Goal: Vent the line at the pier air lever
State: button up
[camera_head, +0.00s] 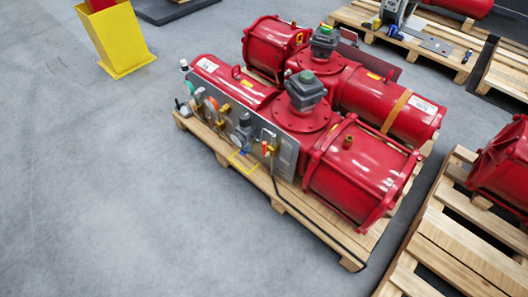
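Two red valve actuators (352,165) lie side by side on a wooden pallet (283,197) in the middle of the head view. A grey control panel (287,158) runs along the near actuator's front side. It carries small gauges, hoses, brass fittings and a dark regulator (243,133). At its right part are a small red-and-brass fitting (265,148) and a yellow outline (243,162) with a bit of blue beside it. These are too small to tell which one is the pier air lever or how it is set. My gripper is not in view.
A yellow post base (122,45) stands at the upper left. More pallets with red actuators sit at the right (465,240) and upper right (405,40). A black hose (308,220) trails along the pallet's front. The grey floor at left is clear.

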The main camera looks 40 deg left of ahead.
aim_at(265, 153)
jog(key=i+u, duration=0.1)
jog(key=u, duration=1.4)
jog(key=i+l+u, duration=0.1)
jog(key=i, duration=0.35)
jog(key=i+l, duration=0.25)
jog(key=i, duration=0.15)
jog(key=i+l+u, duration=0.15)
jog(key=i, duration=0.65)
